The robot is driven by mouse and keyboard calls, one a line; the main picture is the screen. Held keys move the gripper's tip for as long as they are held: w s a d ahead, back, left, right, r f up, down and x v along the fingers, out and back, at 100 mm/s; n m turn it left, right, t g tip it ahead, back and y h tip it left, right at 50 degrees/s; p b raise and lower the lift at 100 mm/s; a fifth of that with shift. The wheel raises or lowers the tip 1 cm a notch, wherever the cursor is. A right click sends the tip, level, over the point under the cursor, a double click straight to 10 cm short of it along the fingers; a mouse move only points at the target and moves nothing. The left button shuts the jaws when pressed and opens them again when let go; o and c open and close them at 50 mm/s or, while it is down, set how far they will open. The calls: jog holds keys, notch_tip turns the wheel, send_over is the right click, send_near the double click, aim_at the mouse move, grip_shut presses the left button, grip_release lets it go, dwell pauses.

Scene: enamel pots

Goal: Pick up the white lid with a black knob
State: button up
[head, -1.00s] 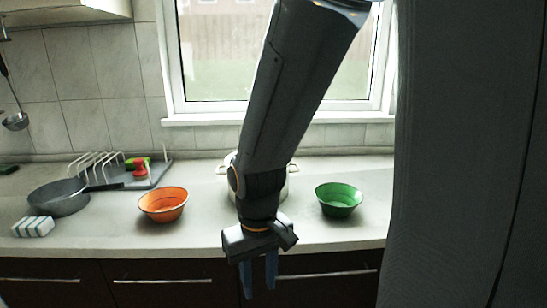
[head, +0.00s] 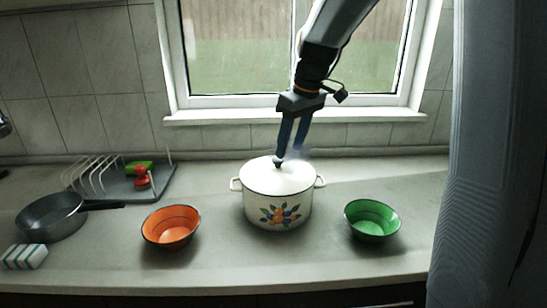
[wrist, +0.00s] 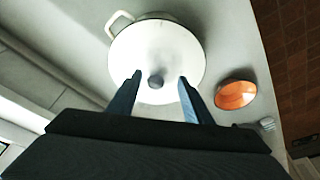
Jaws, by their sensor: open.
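The white lid (head: 262,178) with its black knob (head: 278,162) sits on a white enamel pot (head: 277,211) with a fruit pattern and two side handles. The pot stands on the counter below the window. My gripper (head: 290,152) points down just above the lid, close to the knob. In the wrist view the lid (wrist: 150,45) fills the middle, and the knob (wrist: 155,81) shows between the two blue fingers of my gripper (wrist: 158,82), with a gap on each side. The gripper is open and holds nothing.
An orange bowl (head: 170,227) stands left of the pot and a green bowl (head: 372,219) right of it. Farther left are a frying pan (head: 50,217), a dish rack (head: 122,182) and a sponge (head: 24,256). The counter in front of the pot is clear.

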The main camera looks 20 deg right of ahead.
aim_at(278, 168)
jog(key=shift+n, duration=0.3)
jog(key=w+f+p, duration=0.1)
jog(key=f, duration=0.1)
jog(key=w+a+f, duration=0.1)
jog(key=w+a+f+p, duration=0.1)
jog(key=w+f, duration=0.1)
jog(key=shift+f+p, duration=0.3)
jog(key=shift+f, duration=0.05)
jog(key=c, duration=0.9)
jog(key=shift+c, duration=0.4)
jog(key=shift+r, duration=0.15)
